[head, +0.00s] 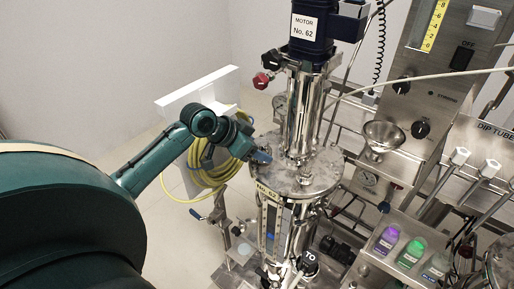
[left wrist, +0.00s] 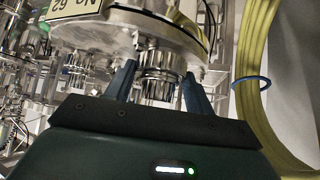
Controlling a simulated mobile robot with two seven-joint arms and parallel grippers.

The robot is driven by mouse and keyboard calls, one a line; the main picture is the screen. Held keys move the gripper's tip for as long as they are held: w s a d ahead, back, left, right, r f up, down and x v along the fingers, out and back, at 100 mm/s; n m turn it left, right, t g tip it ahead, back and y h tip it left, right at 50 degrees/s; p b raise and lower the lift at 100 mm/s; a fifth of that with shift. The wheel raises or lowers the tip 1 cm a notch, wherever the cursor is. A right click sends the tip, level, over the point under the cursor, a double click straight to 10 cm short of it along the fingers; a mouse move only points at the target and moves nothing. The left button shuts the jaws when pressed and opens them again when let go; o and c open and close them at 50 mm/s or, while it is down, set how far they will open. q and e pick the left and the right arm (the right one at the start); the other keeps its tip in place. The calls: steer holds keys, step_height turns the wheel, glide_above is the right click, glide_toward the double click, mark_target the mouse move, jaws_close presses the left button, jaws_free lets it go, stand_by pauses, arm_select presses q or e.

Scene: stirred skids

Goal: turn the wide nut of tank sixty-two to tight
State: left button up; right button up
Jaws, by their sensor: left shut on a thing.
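Tank sixty-two is the steel vessel with a round lid (head: 300,178) and a yellow "No. 62" plate (head: 267,193). The plate also shows at the top of the left wrist view (left wrist: 85,6). My left gripper (head: 262,156) is at the left rim of the lid. In the left wrist view my left gripper (left wrist: 160,88) has its blue fingers on both sides of a ribbed metal nut (left wrist: 160,62) under the vessel's rim, shut on it. In the head view the nut is hidden behind the gripper. My right gripper is in neither view.
A motor marked No. 62 (head: 306,28) stands above the lid. A yellow hose coil (head: 208,165) hangs on a white panel behind my left arm, and shows close beside the gripper in the wrist view (left wrist: 258,60). A funnel (head: 384,135) and bottles (head: 410,253) are to the right.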

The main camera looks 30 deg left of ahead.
arm_select(q)
steer(key=o, duration=0.7)
steer(key=b+v, duration=0.1)
steer(key=v, duration=1.2)
steer(key=shift+s, duration=0.15)
steer(key=shift+o, duration=0.5)
steer(key=shift+r, duration=0.1)
